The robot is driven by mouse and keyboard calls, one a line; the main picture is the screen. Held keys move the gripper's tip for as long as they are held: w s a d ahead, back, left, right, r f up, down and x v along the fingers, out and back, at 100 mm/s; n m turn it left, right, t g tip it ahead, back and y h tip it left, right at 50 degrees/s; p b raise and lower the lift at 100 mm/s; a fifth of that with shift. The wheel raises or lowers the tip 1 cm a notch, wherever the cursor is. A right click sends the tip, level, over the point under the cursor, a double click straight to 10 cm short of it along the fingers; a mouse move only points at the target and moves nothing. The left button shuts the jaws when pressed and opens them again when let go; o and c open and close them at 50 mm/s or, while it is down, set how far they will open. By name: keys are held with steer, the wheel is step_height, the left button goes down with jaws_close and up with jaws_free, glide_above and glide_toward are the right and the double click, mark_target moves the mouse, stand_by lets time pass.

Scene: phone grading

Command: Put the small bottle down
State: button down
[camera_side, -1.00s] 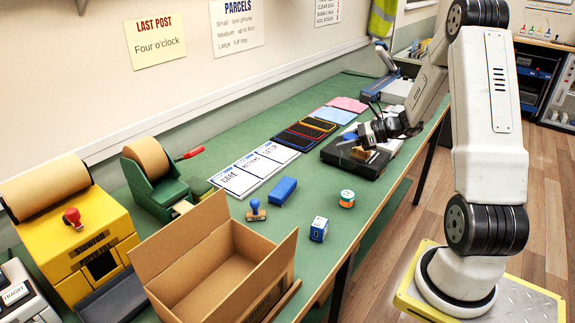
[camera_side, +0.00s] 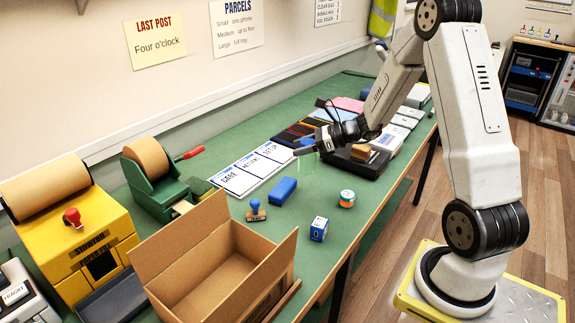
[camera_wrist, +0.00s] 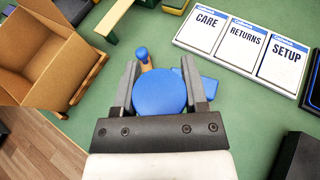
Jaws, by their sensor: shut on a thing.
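My gripper (camera_side: 309,145) is shut on the small bottle, which has a clear body (camera_side: 306,164) and a blue cap. In the wrist view the round blue cap (camera_wrist: 159,92) sits between my two fingers, and the body below it is hidden. In the side view the bottle is upright, over the green bench top to the right of the SETUP card. Whether its base touches the bench I cannot tell.
White CARE, RETURNS and SETUP cards (camera_side: 248,170) lie to the left. A blue block (camera_side: 283,190), a blue-knobbed stamp (camera_side: 255,210), a blue-and-white box (camera_side: 318,229) and an orange-banded tub (camera_side: 347,198) stand nearer. An open carton (camera_side: 165,250) is at front. Bare green bench lies between.

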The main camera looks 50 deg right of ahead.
steer(key=w+a+n+y, duration=0.1)
steer(key=w+a, duration=0.3)
steer(key=a, duration=1.1)
steer(key=shift+w+a+g, duration=0.15)
steer(key=shift+g, duration=0.25)
steer(key=w+f, duration=0.9)
steer(key=w, duration=0.4)
steer(key=shift+w+f, duration=0.15)
steer(key=shift+w, duration=0.1)
steer(key=shift+w+f, duration=0.15)
steer(key=shift+f, duration=0.8)
steer(key=shift+w+f, duration=0.1)
steer(key=shift+f, duration=0.8)
steer(key=shift+f, duration=0.1)
